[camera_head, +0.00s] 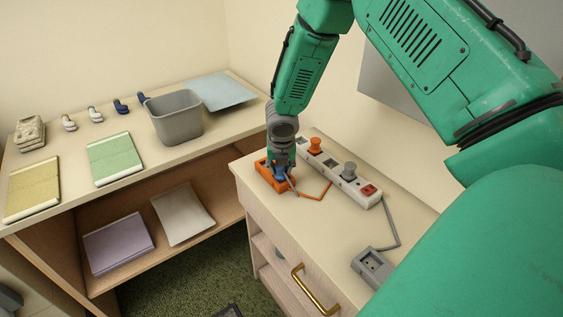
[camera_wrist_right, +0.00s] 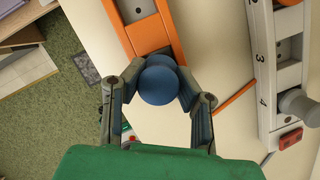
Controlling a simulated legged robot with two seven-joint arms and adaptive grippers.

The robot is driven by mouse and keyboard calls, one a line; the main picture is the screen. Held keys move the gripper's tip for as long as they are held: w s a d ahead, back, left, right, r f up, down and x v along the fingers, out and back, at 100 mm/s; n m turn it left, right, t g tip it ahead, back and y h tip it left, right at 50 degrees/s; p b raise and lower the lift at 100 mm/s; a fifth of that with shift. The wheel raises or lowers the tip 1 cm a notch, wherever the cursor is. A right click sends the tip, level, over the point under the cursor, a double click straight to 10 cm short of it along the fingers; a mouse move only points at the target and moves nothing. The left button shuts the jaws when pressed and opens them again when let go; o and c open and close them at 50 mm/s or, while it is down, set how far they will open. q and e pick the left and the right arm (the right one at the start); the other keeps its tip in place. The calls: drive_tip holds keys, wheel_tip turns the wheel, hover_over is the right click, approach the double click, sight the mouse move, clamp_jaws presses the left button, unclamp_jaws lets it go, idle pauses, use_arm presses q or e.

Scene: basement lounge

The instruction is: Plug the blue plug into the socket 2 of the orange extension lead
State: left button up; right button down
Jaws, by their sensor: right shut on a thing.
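The orange extension lead (camera_head: 263,171) lies on the cabinet top at its left edge; its orange body also shows in the right wrist view (camera_wrist_right: 147,35). My right gripper (camera_head: 281,165) points down over it and is shut on the blue plug (camera_head: 280,174). In the right wrist view the round blue plug (camera_wrist_right: 158,84) sits between the two fingers, over the near part of the orange lead. The plug and fingers hide what lies beneath, so I cannot tell whether the plug is in a socket or just above it. My left gripper is not in view.
A white power strip (camera_head: 325,167) lies alongside to the right, with an orange plug (camera_head: 315,145) and a grey plug (camera_head: 349,171) standing on it. A grey socket box (camera_head: 373,267) is nearer.

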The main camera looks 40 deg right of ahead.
sight(283, 178)
drive_tip(key=shift+w+f, duration=0.15)
drive_tip(key=shift+w, duration=0.2)
drive_tip(key=shift+s+d, duration=0.1)
drive_tip(key=shift+d, duration=0.4)
drive_tip(key=c, duration=1.2)
unclamp_jaws()
drive_tip(key=shift+d, duration=0.15)
drive_tip(key=shift+o, duration=0.2)
drive_tip(key=shift+a, duration=0.4)
drive_tip(key=v, duration=1.1)
drive_tip(key=shift+r, duration=0.4)
drive_tip(key=shift+d, duration=0.1)
